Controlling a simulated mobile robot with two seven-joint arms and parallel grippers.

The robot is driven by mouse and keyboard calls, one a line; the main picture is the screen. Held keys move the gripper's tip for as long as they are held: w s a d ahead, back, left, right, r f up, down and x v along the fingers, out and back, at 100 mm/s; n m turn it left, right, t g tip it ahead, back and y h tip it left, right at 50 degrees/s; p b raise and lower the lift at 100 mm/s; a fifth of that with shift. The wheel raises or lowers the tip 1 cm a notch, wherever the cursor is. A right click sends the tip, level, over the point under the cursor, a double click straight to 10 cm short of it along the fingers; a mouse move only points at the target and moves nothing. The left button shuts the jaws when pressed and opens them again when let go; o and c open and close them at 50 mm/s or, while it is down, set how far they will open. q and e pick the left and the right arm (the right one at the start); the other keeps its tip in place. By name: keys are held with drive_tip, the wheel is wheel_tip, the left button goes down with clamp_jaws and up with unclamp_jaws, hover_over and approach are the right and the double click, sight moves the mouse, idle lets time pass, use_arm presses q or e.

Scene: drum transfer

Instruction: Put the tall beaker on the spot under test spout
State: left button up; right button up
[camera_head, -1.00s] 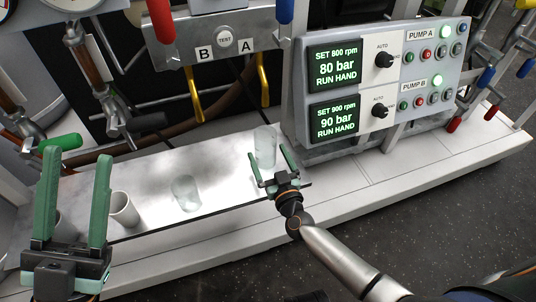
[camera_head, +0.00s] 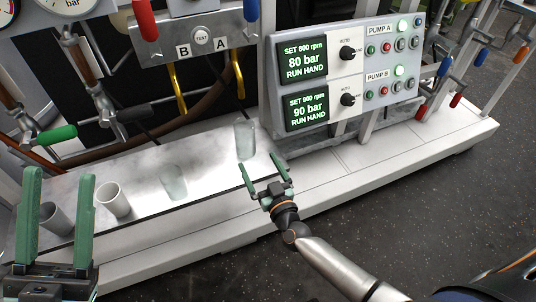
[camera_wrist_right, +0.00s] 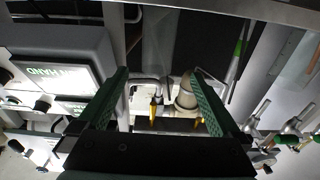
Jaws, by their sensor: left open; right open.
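The tall beaker (camera_head: 245,140), clear glass, stands upright on the white bench top (camera_head: 212,148), in front of the yellow spout A (camera_head: 239,78) and beside the pump box. I cannot make out a marked spot beneath it. My right gripper (camera_head: 258,162) is open and empty on the near side of the beaker, with its fingers pointing toward it. The right wrist view shows the open fingers (camera_wrist_right: 156,75) with the spouts beyond. My left gripper (camera_head: 60,174) is open and empty at the lower left, in front of the cups.
A shorter clear beaker (camera_head: 173,182), a white cup (camera_head: 113,200) and a grey cup (camera_head: 56,219) stand to the left. Yellow spout B (camera_head: 181,88) hangs by the TEST button (camera_head: 201,37). The pump control box (camera_head: 345,72) stands close right of the tall beaker.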

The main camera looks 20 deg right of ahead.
drive_tip(key=s+a+r+n+t+y, duration=0.1)
drive_tip(key=s+r+n+y, duration=0.3)
drive_tip(key=s+r, duration=0.3)
drive_tip(key=s+a+r+n+t+y, duration=0.1)
drive_tip(key=s+r+n+y, duration=0.3)
drive_tip(key=s+r, duration=0.4)
drive_tip(key=s+a+r+n+t+y, duration=0.1)
drive_tip(key=s+r+n+y, duration=0.3)
drive_tip(key=r, duration=1.5)
drive_tip(key=s+y, duration=0.2)
drive_tip(key=s, duration=0.1)
drive_tip(key=shift+s+a, duration=0.15)
drive_tip(key=shift+a, duration=0.25)
